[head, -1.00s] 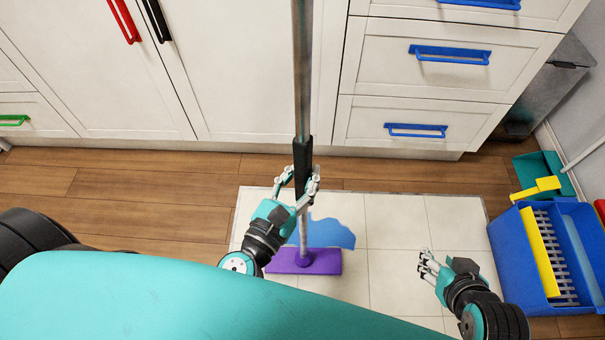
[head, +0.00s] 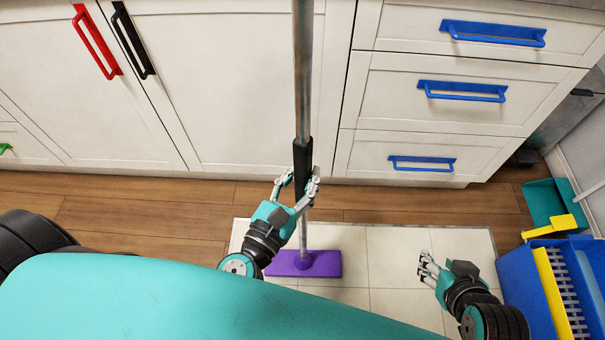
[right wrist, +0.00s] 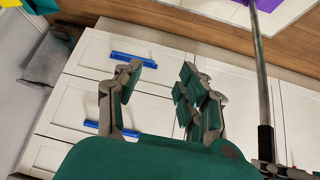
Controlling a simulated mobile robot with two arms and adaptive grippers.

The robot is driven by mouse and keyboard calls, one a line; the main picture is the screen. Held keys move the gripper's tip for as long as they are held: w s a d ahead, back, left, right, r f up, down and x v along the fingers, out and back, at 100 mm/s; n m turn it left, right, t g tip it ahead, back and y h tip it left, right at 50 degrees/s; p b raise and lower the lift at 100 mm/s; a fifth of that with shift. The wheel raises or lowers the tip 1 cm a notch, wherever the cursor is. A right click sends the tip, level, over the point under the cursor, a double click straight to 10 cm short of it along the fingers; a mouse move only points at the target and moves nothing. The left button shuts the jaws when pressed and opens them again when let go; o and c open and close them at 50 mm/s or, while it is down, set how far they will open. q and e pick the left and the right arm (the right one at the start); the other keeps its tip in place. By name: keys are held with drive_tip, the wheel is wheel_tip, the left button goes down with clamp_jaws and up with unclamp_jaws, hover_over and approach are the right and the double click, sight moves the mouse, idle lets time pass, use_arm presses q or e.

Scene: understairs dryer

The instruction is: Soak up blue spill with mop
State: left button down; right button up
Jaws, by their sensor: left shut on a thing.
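The mop has a long grey pole (head: 303,70) with a black grip section and a flat purple head (head: 325,264). It stands nearly upright with its head on the pale tiled floor patch (head: 395,245). My left gripper (head: 301,176) is shut around the black grip section. No blue spill shows on the visible tiles now; whether any lies under the mop head or behind my arm is hidden. My right gripper (head: 425,271) is empty over the right part of the tiles. Its fingers are spread apart in the right wrist view (right wrist: 160,78).
White cabinets with blue-handled drawers (head: 462,90) stand close in front. A blue bucket (head: 522,285) with a yellow part stands at the right, beside a teal dustpan (head: 545,203). Wooden floor (head: 150,210) lies between the tiles and cabinets.

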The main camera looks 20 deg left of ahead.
drive_tip(key=s+d+g+h+p, duration=0.1)
drive_tip(key=s+d+g+p, duration=0.2)
drive_tip(key=s, duration=0.4)
wheel_tip(320, 180, down, 17)
drive_tip(key=a+g+p, duration=0.1)
drive_tip(key=g+p, duration=0.1)
drive_tip(key=p, duration=0.3)
drive_tip(key=shift+w+r, duration=0.15)
drive_tip(key=shift+a, duration=0.1)
